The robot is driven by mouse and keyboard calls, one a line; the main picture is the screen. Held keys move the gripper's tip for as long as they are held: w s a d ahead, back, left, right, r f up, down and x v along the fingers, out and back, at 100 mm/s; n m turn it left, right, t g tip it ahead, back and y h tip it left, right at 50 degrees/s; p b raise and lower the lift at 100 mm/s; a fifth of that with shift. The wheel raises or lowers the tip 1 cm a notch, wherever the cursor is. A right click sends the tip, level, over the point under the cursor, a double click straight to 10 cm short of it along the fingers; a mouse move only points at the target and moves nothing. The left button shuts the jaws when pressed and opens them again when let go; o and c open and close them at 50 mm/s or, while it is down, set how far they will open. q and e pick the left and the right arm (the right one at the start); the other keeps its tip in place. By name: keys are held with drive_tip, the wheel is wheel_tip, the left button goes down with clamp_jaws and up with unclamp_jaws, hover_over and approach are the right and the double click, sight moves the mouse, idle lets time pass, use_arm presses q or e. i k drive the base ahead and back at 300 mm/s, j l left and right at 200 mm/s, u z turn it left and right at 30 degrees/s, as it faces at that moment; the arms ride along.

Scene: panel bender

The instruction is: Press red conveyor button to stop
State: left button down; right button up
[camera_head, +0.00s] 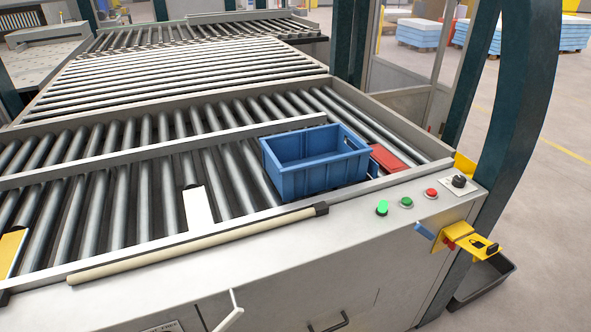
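The red button (430,193) sits on the grey front ledge of the conveyor (290,236), near its right end. To its left on the same ledge are a darker green button (406,202) and a bright green button (382,207). A black rotary knob (459,181) on a pale plate stands to its right. Nothing covers the red button in this view. Neither of my grippers shows in the head view.
A blue bin (315,160) rests on the rollers behind the buttons, with a red object (388,158) beside it. A pale bar (200,243) lies along the ledge. A yellow bracket (462,238) juts from the right corner, near a dark post (512,115).

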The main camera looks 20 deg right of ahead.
sight(431, 192)
drive_tip(key=z, duration=1.45)
drive_tip(key=i+l+u, duration=0.2)
drive_tip(key=l, duration=0.25)
drive_tip(key=i, duration=0.1)
